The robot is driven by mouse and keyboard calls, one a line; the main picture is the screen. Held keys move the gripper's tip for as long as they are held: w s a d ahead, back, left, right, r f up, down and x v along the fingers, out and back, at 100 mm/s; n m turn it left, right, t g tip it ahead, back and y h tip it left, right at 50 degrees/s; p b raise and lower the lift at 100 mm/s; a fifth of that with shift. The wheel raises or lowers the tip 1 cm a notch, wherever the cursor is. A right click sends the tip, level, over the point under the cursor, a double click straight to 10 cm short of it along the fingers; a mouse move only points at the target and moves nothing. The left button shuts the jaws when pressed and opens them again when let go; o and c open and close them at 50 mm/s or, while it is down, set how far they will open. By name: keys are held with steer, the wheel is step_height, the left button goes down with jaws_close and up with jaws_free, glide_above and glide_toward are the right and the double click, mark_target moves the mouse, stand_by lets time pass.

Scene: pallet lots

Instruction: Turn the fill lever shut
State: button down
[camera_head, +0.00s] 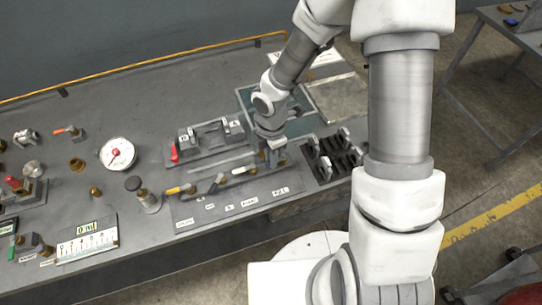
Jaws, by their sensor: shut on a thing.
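A grey lever panel (225,204) lies near the front of the bench, with a row of levers and small white labels along its front edge. A yellow lever (178,190), a dark lever (216,182) and a white-handled lever (243,170) stand in the row. My gripper (271,153) points down at the right end of this row, shut on the lever there. The gripper mostly hides that lever; its base (278,168) shows just below. The label (280,191) in front of it is too small to read surely as the fill label.
A red-handled bar fixture (205,141) stands behind the levers. A black slotted holder (333,158) is close on the right, beside a shallow tray (337,97). A round gauge (118,153) and several valves are on the left. A yellow hose (140,66) runs along the back.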

steer(key=shift+w, duration=0.1)
steer(key=shift+w+a+m+b, duration=0.1)
steer(key=shift+w+m+b, duration=0.2)
steer(key=shift+m, duration=0.9)
steer(key=c, duration=0.8)
jaws_free()
steer(key=shift+c, duration=0.2)
